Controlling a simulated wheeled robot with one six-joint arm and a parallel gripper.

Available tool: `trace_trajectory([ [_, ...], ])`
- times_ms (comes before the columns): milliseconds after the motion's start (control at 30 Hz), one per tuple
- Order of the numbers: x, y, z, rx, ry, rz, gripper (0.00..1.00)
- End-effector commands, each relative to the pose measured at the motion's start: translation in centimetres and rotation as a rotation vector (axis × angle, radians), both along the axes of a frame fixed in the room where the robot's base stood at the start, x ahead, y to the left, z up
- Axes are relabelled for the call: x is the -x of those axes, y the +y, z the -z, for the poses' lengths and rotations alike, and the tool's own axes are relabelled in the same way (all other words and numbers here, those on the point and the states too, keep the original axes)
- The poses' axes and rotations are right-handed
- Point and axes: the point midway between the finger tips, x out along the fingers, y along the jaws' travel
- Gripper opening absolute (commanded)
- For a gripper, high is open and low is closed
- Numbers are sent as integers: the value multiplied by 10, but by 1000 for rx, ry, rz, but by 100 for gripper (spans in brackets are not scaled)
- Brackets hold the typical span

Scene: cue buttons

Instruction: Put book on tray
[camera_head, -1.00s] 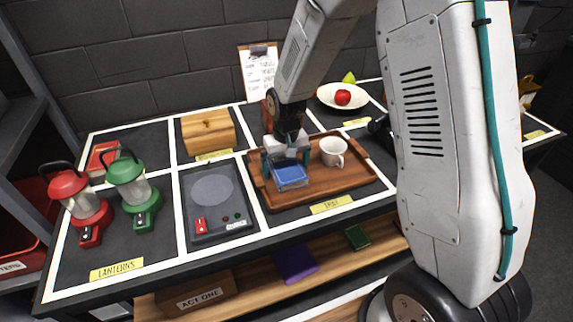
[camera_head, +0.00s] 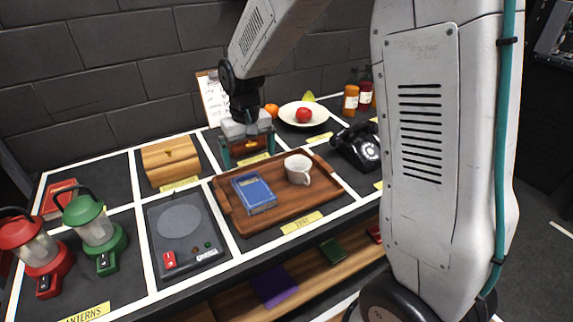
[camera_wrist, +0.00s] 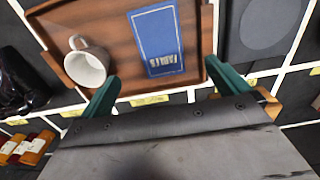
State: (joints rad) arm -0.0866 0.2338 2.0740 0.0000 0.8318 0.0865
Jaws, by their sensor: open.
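The blue book (camera_head: 254,194) lies flat on the left part of the brown wooden tray (camera_head: 278,218). In the wrist view the book (camera_wrist: 155,38) lies on the tray (camera_wrist: 112,42) beyond my fingers. A white cup (camera_head: 298,169) stands on the tray to the right of the book; it also shows in the wrist view (camera_wrist: 86,66). My gripper (camera_head: 247,157) is open and empty, above the area behind the tray's back edge, apart from the book. Its two green fingers show spread in the wrist view (camera_wrist: 165,87).
A wooden box (camera_head: 170,162) stands left of my gripper. A grey device with a red switch (camera_head: 183,232) is left of the tray. A black telephone (camera_head: 358,148) and a white plate with an apple (camera_head: 304,114) are to the right. Lanterns (camera_head: 95,228) stand at the left.

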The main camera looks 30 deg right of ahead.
Motion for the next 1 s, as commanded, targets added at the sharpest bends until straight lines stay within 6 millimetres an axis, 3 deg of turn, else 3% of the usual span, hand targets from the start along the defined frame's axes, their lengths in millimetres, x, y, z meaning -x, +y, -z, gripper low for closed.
trace_trajectory([
  [133, 12, -3, -16, -1, -10, 0, 100],
  [267, 46, -10, -52, -1, -28, 1, 100],
  [400, 100, -21, -92, -2, -50, 2, 100],
  [600, 183, -32, -128, -1, -78, 3, 100],
  [800, 257, -39, -138, 2, -102, 2, 100],
  [1000, 294, -43, -135, 3, -113, 3, 100],
])
